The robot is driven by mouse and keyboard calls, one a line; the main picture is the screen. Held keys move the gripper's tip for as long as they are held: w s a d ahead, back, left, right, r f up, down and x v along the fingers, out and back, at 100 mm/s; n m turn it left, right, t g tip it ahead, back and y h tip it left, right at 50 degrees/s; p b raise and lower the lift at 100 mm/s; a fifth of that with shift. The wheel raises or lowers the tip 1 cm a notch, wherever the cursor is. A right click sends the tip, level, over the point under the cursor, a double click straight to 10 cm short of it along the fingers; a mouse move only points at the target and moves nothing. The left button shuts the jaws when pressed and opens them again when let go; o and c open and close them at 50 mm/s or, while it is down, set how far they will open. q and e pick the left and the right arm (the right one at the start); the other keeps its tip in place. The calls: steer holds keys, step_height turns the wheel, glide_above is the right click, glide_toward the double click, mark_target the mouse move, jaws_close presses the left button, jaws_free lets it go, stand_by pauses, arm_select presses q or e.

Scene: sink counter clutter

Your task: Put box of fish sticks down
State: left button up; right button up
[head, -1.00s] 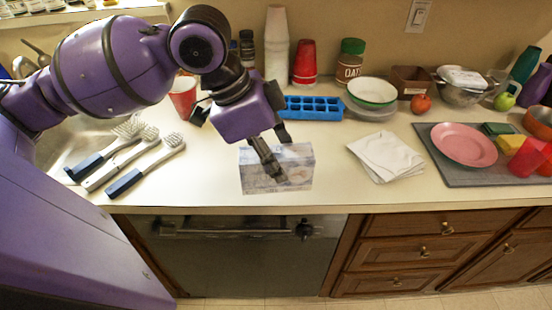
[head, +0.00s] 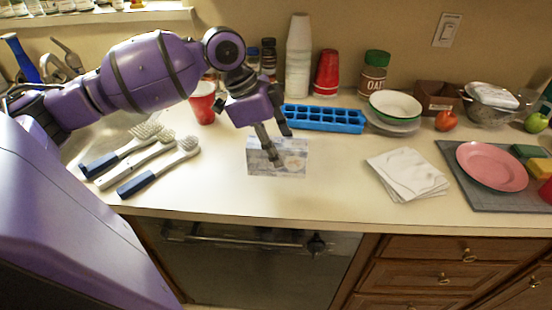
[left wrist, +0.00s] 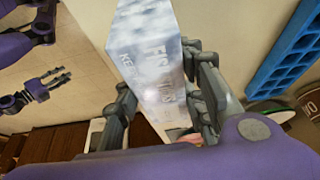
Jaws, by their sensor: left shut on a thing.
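The box of fish sticks (head: 293,157) is a pale blue and white carton over the middle of the counter in the head view. I cannot tell whether its underside touches the counter. My left gripper (head: 275,146) is shut on it from above, and its fingers hide part of the box. In the left wrist view the box (left wrist: 150,50) sits between the fingers of my left gripper (left wrist: 163,105), its lettering facing the camera. My right gripper (left wrist: 62,80) shows at the left of the left wrist view, empty, with its fingers apart.
A blue ice tray (head: 323,118) lies behind the box. Several brushes (head: 150,160) lie to the left, and white napkins (head: 407,173) to the right. A red cup (head: 203,103) and stacked white cups (head: 298,60) stand behind. Counter in front of the box is clear.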

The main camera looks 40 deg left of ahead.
arm_select(q)
steer(key=shift+w+a+f, duration=0.1)
steer(key=shift+w+f, duration=0.05)
steer(key=f, duration=0.3)
steer(key=shift+w+a+f, duration=0.15)
steer(key=shift+a+f, duration=0.05)
steer(key=shift+f, duration=0.15)
arm_select(e)
steer(key=shift+s+f, duration=0.2)
steer(key=shift+s, duration=0.05)
arm_select(q)
steer(key=o, duration=1.4)
steer(key=shift+f, duration=0.1)
arm_select(e)
steer(key=shift+s, duration=0.1)
